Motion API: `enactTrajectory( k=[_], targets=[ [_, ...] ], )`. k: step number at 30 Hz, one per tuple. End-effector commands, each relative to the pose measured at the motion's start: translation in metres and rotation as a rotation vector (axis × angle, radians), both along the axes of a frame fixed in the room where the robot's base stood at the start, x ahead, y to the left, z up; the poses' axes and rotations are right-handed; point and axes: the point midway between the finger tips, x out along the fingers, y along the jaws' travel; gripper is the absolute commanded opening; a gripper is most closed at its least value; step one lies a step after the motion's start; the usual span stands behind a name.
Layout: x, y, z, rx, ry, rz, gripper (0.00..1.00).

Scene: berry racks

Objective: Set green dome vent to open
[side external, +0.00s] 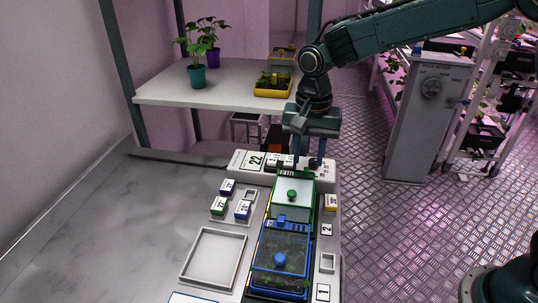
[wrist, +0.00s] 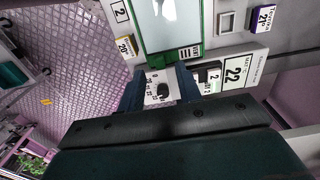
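The green dome (side external: 292,212) is a clear cover with a green rim and a green knob on top, at the back of the bench row. My gripper (side external: 309,160) points down just behind that end. Contact cannot be made out.
A blue dome (side external: 280,258) stands in front of the green one. A white panel reading 22 (side external: 254,160) lies behind it. Small labelled blocks (side external: 228,186) and an empty tray (side external: 214,258) are at the left. A shelf (side external: 160,88) with plants stands behind.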

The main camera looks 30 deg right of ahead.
Motion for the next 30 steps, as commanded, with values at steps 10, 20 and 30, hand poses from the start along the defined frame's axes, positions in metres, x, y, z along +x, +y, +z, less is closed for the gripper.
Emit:
enactTrajectory(
  k=[10, 20, 30],
  targets=[
    [0.000, 0.000, -0.027, -0.001, 0.001, 0.000, 0.35],
    [0.000, 0.000, -0.029, 0.000, 0.000, 0.000, 0.31],
    [0.000, 0.000, -0.029, 0.000, 0.000, 0.000, 0.00]
  ],
)
